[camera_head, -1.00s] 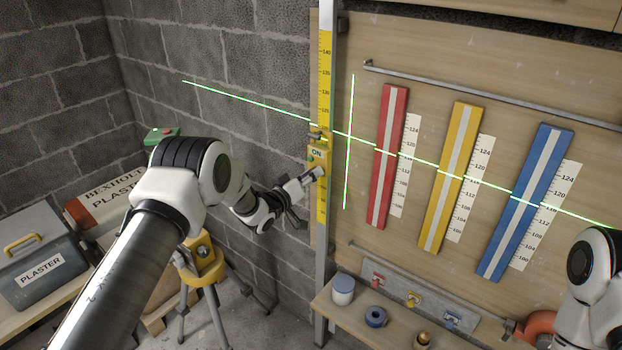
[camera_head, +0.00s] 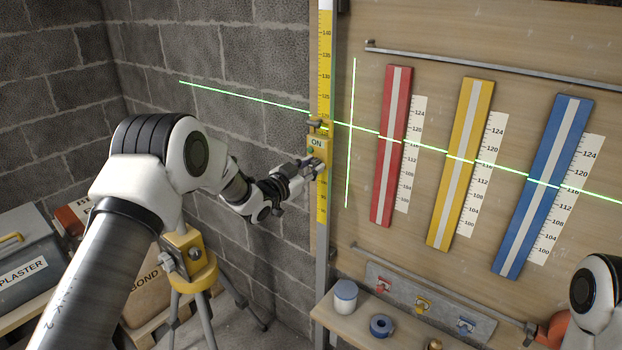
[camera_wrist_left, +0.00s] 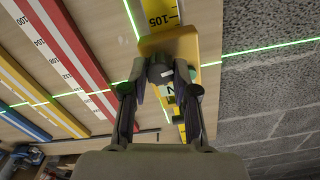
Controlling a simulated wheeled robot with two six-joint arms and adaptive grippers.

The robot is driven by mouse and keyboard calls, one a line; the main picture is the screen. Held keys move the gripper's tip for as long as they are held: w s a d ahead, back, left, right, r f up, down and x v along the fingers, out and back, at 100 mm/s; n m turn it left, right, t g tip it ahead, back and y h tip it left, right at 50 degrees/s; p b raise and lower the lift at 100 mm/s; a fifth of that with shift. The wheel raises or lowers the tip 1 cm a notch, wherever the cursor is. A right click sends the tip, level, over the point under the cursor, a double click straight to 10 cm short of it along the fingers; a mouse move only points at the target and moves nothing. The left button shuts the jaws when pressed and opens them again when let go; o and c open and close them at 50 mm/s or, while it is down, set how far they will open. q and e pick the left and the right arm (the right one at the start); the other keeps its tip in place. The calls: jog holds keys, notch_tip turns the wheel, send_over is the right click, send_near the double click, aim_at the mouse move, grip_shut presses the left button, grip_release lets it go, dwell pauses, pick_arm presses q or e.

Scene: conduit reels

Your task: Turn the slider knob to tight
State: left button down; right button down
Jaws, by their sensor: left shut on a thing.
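The yellow slider (camera_head: 318,143), marked ON, sits on the upright yellow measuring staff (camera_head: 325,70). Its yellow body (camera_wrist_left: 206,48) is also close ahead in the left wrist view. The dark slider knob (camera_wrist_left: 160,73) shows there between the two fingers. My left gripper (camera_head: 316,167) reaches the slider from the left, and in the left wrist view its fingers (camera_wrist_left: 160,92) are shut on the knob from both sides. The knob's marking for tight cannot be read. My right gripper is not in view; only part of my right arm shows at the lower right.
Red (camera_head: 391,150), yellow (camera_head: 460,165) and blue (camera_head: 543,187) striped boards hang on the wooden panel, crossed by a green laser line. A yellow tripod (camera_head: 190,270) stands below my left arm. A low shelf (camera_head: 360,318) holds a white jar (camera_head: 345,296) and a blue ring (camera_head: 381,326).

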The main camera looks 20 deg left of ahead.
pick_arm(q)
jog(key=m+b, duration=0.5)
jog(key=b, duration=0.1)
jog(key=m+b, duration=0.5)
jog(key=b, duration=0.1)
jog(key=m+b, duration=0.6)
jog(key=shift+f+b, duration=0.25)
jog(key=shift+b, duration=0.05)
jog(key=shift+r+m+b, duration=0.25)
jog(key=shift+m+b, duration=0.85)
jog(key=shift+m, duration=0.1)
jog(key=c, duration=0.9)
grip_release()
jog(key=shift+s, duration=0.15)
jog(key=v, duration=1.2)
